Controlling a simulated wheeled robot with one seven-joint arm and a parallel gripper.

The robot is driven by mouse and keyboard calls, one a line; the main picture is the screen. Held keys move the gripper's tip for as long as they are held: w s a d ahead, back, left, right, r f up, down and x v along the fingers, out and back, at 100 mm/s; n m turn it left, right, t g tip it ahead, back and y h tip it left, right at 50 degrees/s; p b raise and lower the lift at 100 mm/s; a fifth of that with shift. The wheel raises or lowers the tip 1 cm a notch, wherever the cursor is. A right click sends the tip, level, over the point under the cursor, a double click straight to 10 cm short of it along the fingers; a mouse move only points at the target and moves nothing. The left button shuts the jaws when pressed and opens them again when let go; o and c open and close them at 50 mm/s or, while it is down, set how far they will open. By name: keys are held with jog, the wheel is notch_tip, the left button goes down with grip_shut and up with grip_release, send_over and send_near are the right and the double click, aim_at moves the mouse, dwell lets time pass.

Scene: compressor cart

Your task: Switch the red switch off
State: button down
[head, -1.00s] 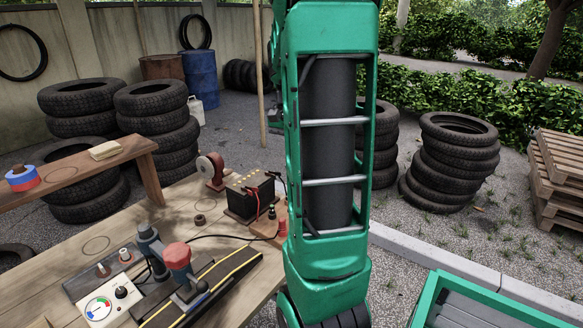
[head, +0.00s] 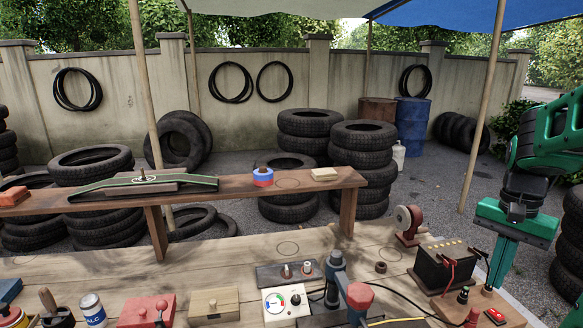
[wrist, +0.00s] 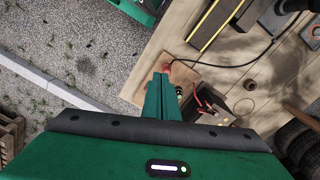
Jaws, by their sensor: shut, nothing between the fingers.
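A small red switch (head: 495,315) sits on a wooden board (head: 448,307) at the right front of the workbench in the head view. Its rocker position is too small to tell. My gripper (head: 490,287) points down just above the board, close behind the switch, with its green fingers shut and empty. A gap to the switch cannot be judged. In the wrist view, my gripper (wrist: 162,78) reaches over the board (wrist: 205,78) with a red part (wrist: 168,68) at its tips. The fingers hide part of the board there.
A black battery (head: 440,268) with red and black clamps stands close left of my gripper. A raised plank shelf (head: 230,190) crosses behind.

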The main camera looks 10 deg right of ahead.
jog(key=c, duration=2.2)
grip_release()
jog(key=s+a+f+n, duration=0.2)
jog(key=s+a+n, duration=0.4)
jog(key=s+a, duration=0.2)
jog(key=a, duration=0.2)
jog(key=shift+a+f+n, duration=0.3)
jog(key=shift+f+n, duration=0.05)
jog(key=shift+n, duration=0.05)
jog(key=o, duration=0.6)
jog(key=shift+a+t, duration=0.1)
jog(key=shift+t, duration=0.2)
jog(key=shift+c, duration=0.2)
